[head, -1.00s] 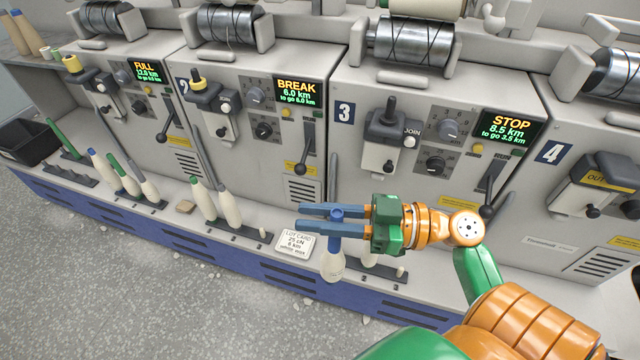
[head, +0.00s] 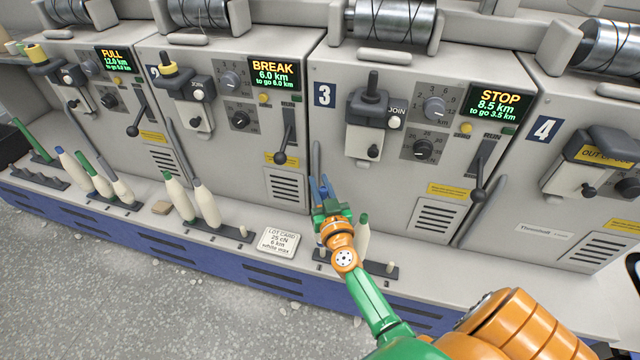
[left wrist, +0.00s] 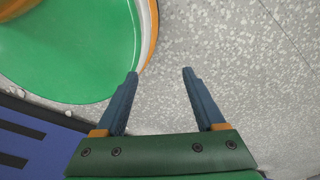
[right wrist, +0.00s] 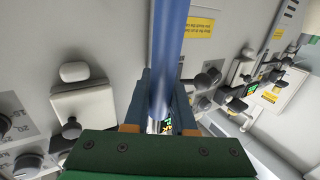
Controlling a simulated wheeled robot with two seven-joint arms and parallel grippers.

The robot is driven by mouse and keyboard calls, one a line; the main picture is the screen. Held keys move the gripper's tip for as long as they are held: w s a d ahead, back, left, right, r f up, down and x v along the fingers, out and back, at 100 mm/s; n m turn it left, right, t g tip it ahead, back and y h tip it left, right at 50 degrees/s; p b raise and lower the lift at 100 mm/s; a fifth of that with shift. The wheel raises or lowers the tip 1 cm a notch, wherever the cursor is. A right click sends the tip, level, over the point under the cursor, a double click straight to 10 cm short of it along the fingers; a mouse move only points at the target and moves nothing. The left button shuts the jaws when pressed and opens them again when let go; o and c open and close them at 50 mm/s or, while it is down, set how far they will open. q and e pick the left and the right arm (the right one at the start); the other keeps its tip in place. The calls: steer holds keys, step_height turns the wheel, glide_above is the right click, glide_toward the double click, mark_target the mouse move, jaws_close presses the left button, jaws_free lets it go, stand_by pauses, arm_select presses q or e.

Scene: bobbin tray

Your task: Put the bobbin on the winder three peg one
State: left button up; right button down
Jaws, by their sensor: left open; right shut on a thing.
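My right gripper (head: 322,188) is shut on the bobbin at the front of winder three (head: 345,150). The bobbin's blue tube (right wrist: 170,55) runs between the fingers in the right wrist view; in the head view my gripper and arm mostly hide it. Winder three's dark peg rail (head: 378,270) lies just below, with a green-tipped bobbin (head: 362,240) and a bare short peg (head: 391,266) on it. The rail's left part is partly hidden by my arm, so I cannot tell whether the held bobbin touches a peg. My left gripper (left wrist: 160,73) is open and empty above the floor.
A lot card (head: 280,242) lies on the ledge left of the rail. Winder two's rail (head: 218,234) carries two pale bobbins. Winder three's lever (head: 478,193) juts out on the right. The ledge right of the rail is clear.

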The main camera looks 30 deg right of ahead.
steer(key=f+b, duration=0.1)
steer(key=f, duration=0.1)
steer(key=f+b, duration=0.2)
steer(key=shift+s+a+b, duration=0.1)
steer(key=shift+s+b, duration=0.1)
steer(key=shift+b, duration=0.1)
arm_select(q)
step_height(320, 180, down, 5)
steer(key=w+a+b, duration=0.1)
steer(key=w, duration=0.1)
steer(key=shift+a+f+t, duration=0.15)
steer(key=shift+a+t, duration=0.15)
steer(key=shift+a, duration=0.1)
arm_select(e)
steer(key=shift+w+f, duration=0.2)
steer(key=shift+f, duration=0.4)
arm_select(q)
steer(key=shift+d, duration=0.1)
steer(key=shift+s, duration=0.45)
